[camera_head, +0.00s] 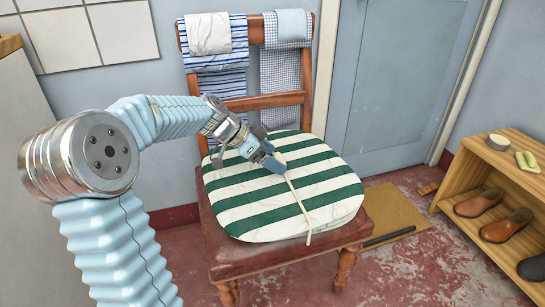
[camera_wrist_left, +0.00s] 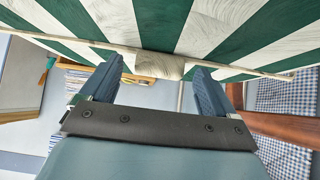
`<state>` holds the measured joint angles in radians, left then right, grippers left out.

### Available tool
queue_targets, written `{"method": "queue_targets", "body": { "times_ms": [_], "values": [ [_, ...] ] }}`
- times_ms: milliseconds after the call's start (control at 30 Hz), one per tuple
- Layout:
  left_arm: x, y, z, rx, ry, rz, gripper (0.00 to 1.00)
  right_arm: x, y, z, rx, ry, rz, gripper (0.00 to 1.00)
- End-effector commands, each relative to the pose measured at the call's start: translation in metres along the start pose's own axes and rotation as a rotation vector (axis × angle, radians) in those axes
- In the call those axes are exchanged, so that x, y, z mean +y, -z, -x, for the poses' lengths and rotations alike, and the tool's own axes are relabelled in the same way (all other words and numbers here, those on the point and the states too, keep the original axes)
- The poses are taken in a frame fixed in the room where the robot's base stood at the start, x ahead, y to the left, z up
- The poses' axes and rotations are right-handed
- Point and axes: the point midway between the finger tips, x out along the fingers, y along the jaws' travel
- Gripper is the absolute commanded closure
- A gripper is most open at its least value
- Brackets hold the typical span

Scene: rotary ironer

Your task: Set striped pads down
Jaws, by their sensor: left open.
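A round pad (camera_head: 283,190) with green and white stripes lies on the brown seat (camera_head: 240,262) of a wooden chair. Its thick edge may be more than one layer; I cannot tell. A thin pale strip (camera_head: 299,212) runs across the pad to its front edge. My left gripper (camera_head: 270,163) is at the pad's back left part, its fingers apart. In the left wrist view the striped fabric (camera_wrist_left: 190,25) fills the top, and a small pale piece (camera_wrist_left: 172,66) shows between the open fingertips. I cannot tell whether they touch it. My right gripper is not in view.
Striped and checked cloths (camera_head: 215,65) hang over the chair back (camera_head: 268,101). A low wooden shelf (camera_head: 500,155) with brown shoes stands at the right. A tan mat (camera_head: 400,212) lies on the red floor, before a grey-blue door (camera_head: 405,75).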

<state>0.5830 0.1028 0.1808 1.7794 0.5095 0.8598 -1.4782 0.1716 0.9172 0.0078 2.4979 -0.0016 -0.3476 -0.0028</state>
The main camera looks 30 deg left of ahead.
Motion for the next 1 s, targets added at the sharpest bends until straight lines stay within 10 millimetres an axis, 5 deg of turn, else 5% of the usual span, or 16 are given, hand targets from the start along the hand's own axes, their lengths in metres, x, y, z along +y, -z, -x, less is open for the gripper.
{"method": "queue_targets", "body": {
  "times_ms": [500,1000],
  "values": [
    [0.000,0.001,0.103,0.000,0.002,0.001,0.11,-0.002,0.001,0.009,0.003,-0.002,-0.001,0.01],
    [0.000,0.000,0.113,0.000,0.001,0.000,0.11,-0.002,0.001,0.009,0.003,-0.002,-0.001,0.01]
  ]
}}
